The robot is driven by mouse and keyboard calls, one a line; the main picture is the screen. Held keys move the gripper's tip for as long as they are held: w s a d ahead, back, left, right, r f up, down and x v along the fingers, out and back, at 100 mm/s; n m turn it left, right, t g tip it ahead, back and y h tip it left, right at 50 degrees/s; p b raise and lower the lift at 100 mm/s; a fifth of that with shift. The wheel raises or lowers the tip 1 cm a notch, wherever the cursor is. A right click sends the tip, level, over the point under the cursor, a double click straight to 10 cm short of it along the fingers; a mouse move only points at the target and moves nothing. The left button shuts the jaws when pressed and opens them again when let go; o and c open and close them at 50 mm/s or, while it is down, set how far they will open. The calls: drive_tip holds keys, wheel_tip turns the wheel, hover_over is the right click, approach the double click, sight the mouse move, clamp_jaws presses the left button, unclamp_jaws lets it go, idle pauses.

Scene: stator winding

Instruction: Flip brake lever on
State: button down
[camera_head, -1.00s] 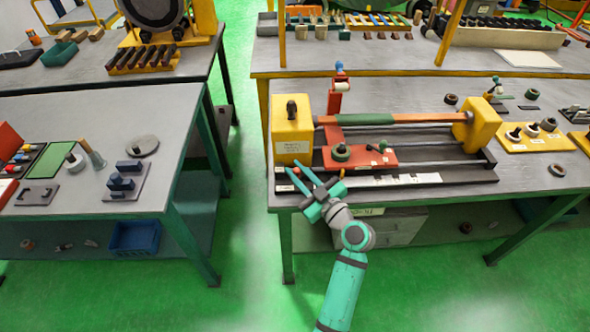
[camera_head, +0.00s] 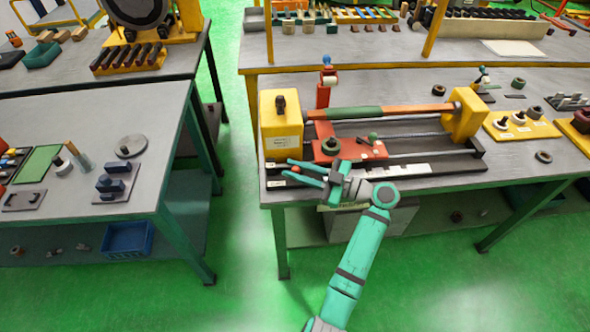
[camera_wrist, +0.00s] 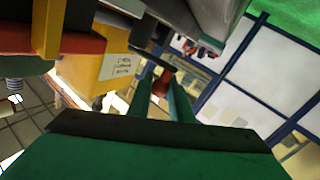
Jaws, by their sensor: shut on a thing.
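The winding machine with a yellow left headstock (camera_head: 281,128) stands on the right-hand bench. The brake lever's small red knob (camera_head: 296,169) shows at the machine's front left corner, below the headstock. My gripper (camera_head: 292,169) reaches it from the right, one finger on either side. In the wrist view my gripper (camera_wrist: 163,88) has its two green fingers closed on the red knob (camera_wrist: 162,82). A dark bar runs close by the knob toward the yellow headstock (camera_wrist: 112,62). The lever's base is mostly hidden.
The red carriage (camera_head: 345,151) and the machine's rails lie just behind my gripper. The bench's front edge (camera_head: 330,197) runs below it. A yellow plate with rings (camera_head: 520,126) is at the right. The aisle between the benches is clear.

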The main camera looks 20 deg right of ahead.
drive_tip(key=c, duration=1.6)
unclamp_jaws()
drive_tip(key=shift+s+d, duration=0.1)
drive_tip(key=shift+d, duration=0.05)
drive_tip(key=v, duration=1)
drive_tip(key=shift+s+d, duration=0.2)
drive_tip(key=shift+w, duration=0.1)
